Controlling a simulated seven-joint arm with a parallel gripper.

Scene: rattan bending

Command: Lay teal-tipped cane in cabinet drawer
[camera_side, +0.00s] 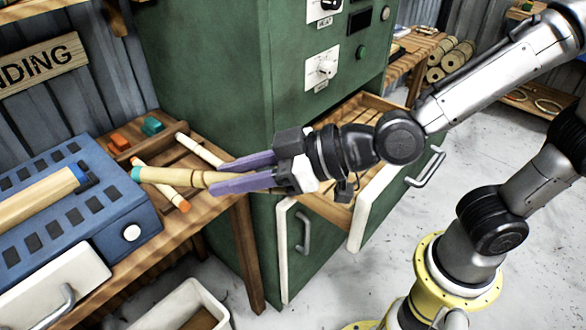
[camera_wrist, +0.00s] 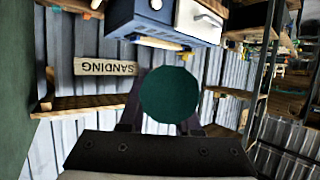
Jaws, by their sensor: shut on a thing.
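The teal-tipped cane (camera_side: 160,175) is pale and jointed, with its teal tip (camera_side: 136,174) pointing left in the side view. My gripper (camera_side: 220,178) is shut on its right part with purple fingers, and the cane lies roughly level above the bench. In the wrist view a dark teal disc (camera_wrist: 169,95) sits between the fingers, apparently the cane's near end. The green cabinet (camera_side: 205,75) stands behind my gripper. My wrist hides part of the drawer.
An orange-tipped cane (camera_side: 176,195) and another pale cane (camera_side: 199,150) are by the wooden bench (camera_side: 140,262). A blue-tipped cane (camera_side: 40,197) lies on the blue slotted box (camera_side: 100,205) at left. A white bin (camera_side: 180,305) stands below. Floor at right is open.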

